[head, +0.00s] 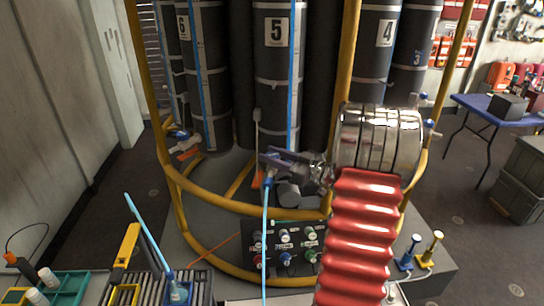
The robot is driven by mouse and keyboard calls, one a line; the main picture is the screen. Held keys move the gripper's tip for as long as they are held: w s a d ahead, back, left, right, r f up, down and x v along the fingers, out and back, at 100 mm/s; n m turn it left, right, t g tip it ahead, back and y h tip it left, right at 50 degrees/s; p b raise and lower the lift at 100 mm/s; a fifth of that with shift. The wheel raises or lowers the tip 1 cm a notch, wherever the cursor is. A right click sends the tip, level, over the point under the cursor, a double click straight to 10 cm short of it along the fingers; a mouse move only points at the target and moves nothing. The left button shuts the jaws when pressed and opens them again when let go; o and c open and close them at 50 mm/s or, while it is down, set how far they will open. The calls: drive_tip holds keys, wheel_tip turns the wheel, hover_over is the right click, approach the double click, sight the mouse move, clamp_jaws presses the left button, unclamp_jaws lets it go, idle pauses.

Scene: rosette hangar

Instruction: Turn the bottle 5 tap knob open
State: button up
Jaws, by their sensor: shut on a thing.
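Bottle 5 (277,90) is a tall dark cylinder with a white label reading 5, standing upright in the middle of the rack. A blue strip runs down its right side. My gripper (270,162) is at its foot, reached in from the right past the yellow frame. The jaws are shut at the bottle 5 tap knob, which they mostly hide, so its turned angle cannot be told. A small orange part (257,179) and a light blue hose (265,230) show just below the jaws.
Yellow frame tubes (250,207) curve around the bottles, in front of and below my gripper. A dark panel (285,245) with several coloured knobs sits below. Bottles 6 (208,90) and 4 (383,70) stand on either side. A blue table (500,113) is at the right.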

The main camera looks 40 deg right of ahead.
sight(273, 155)
drive_tip(key=shift+n+g+y, duration=0.3)
drive_tip(key=shift+n+y, duration=0.2)
drive_tip(key=shift+y, duration=0.2)
drive_tip(key=o, duration=1.1)
drive_tip(key=shift+c, duration=0.2)
wheel_tip(273, 155, up, 10)
drive_tip(key=shift+f, duration=0.1)
